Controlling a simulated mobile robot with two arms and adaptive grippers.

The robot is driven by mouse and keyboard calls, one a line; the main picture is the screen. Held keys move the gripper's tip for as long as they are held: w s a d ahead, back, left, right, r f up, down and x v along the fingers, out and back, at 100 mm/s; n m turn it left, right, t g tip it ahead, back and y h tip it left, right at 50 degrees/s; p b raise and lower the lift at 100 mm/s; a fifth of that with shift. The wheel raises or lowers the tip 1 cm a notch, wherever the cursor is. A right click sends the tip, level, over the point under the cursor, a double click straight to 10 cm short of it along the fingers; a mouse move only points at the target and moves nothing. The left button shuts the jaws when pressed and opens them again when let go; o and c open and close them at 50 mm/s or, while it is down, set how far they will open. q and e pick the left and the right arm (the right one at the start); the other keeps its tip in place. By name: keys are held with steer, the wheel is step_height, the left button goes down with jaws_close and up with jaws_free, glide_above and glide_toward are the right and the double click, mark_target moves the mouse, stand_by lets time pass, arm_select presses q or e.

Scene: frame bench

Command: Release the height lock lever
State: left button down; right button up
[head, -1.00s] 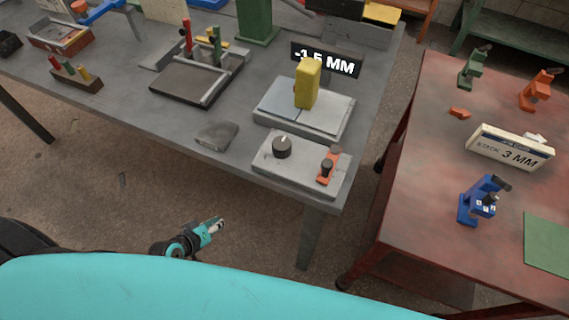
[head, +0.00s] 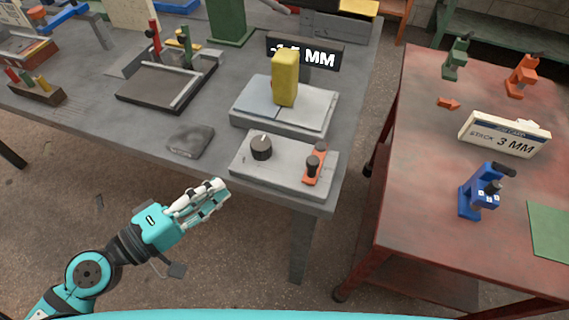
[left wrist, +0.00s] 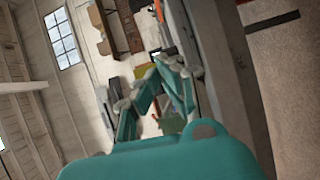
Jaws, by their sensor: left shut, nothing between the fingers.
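A light grey control box (head: 275,178) sits at the front corner of the grey bench. It carries a dark round knob (head: 261,148) and, to its right, an orange lever piece with dark knobs (head: 314,164), which looks like the height lock lever. Behind the box a yellow block (head: 285,78) stands on a grey plate fixture (head: 250,110), with a black display reading about -1.5 MM (head: 318,56), partly hidden. My left gripper (head: 216,191) is shut and empty, in front of the bench edge, left of the box and apart from it. My right gripper is in neither view.
A dark grey wedge-like block (head: 190,140) lies left of the box. A red table (head: 410,200) at the right holds a blue clamp (head: 481,192) and a sign reading STACK 3 MM (head: 504,134). Open floor separates bench and table.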

arm_select(q)
steer(key=shift+s+d+r+h, duration=0.25)
steer(key=shift+s+d+r, duration=0.1)
steer(key=shift+r, duration=0.15)
steer(key=shift+s+d+r+h, duration=0.25)
steer(key=shift+s+r, duration=0.05)
steer(key=shift+r, duration=0.2)
steer(key=p+x, duration=0.4)
steer(key=x, duration=0.5)
steer(key=shift+w+d+r, duration=0.15)
steer(key=shift+w+d, duration=0.1)
steer(key=d+p, duration=0.1)
steer(key=d, duration=0.2)
steer(key=shift+d+f, duration=0.2)
steer(key=shift+d+p, duration=0.3)
steer(key=shift+d, duration=0.2)
steer(key=shift+f, duration=0.1)
steer(key=shift+s, duration=0.1)
